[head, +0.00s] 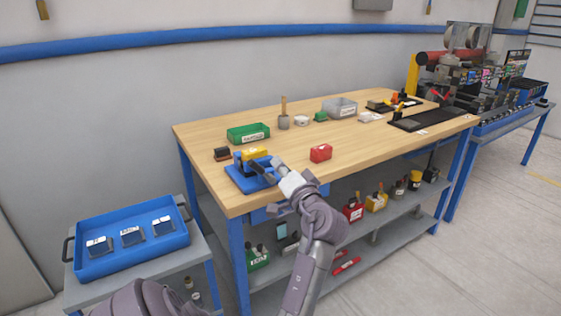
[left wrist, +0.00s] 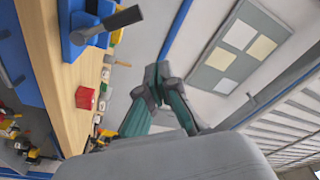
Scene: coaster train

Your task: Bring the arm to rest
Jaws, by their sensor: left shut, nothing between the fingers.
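My left arm reaches over the front edge of the workbench. My left gripper (head: 277,163) is close beside the blue fixture (head: 238,181), which carries a yellow block (head: 254,154) and a dark lever. In the left wrist view the gripper (left wrist: 154,82) is shut and empty, with its fingers together in front of the pale wall. The blue fixture (left wrist: 76,32) and its dark lever (left wrist: 120,19) show there at the upper left, apart from the fingers. My right gripper is out of view.
A red box (head: 321,153) stands right of my gripper on the workbench (head: 370,140). A green bin (head: 248,133) and a grey bin (head: 340,107) stand farther back. A blue tray (head: 95,265) with dark parts is on the cart at left. Boxes fill the shelf below.

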